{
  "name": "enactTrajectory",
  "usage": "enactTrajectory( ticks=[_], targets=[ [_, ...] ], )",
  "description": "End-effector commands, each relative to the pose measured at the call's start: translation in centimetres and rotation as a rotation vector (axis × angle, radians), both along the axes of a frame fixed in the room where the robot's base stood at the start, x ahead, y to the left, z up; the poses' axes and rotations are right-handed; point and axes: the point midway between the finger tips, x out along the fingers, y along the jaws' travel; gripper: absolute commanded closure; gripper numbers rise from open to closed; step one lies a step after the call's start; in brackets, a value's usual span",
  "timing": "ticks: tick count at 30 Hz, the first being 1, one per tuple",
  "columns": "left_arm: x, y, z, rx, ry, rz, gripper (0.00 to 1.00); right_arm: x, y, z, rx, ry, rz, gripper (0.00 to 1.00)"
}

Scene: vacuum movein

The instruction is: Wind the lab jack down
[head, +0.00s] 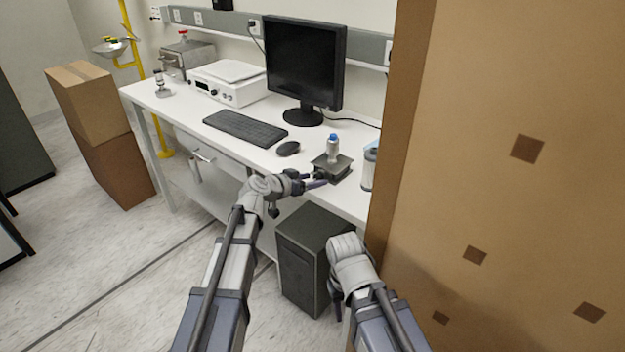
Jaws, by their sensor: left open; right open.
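The lab jack (341,171) is a small dark platform near the front edge of the white bench, right of the mouse. A small clear bottle with a blue cap (333,149) stands upright on top of it. My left gripper (318,180) is open at the jack's front left side, with its fingers close to the jack; I cannot tell whether they touch it. The jack's knob is not clear to see. My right gripper (337,308) is open, low in front of the bench beside the dark computer case, largely hidden by its own wrist.
A mouse (288,149), keyboard (245,129) and monitor (304,65) are on the bench (185,117). A grey-white container (369,170) stands just right of the jack. A tall brown panel (500,180) blocks the right side. The computer case (298,262) stands under the bench.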

Motion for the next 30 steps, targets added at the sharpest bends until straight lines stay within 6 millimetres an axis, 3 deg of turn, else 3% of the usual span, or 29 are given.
enactTrajectory(
  ticks=[15,30],
  targets=[
    [-5.3,4.0,2.8,0.000,0.000,0.001,0.33,0.0,0.0,2.8,0.000,0.000,0.000,0.50],
    [-5.7,3.7,2.6,0.004,0.013,-0.010,0.33,0.0,0.0,2.8,0.000,0.000,0.000,0.50]
  ],
)
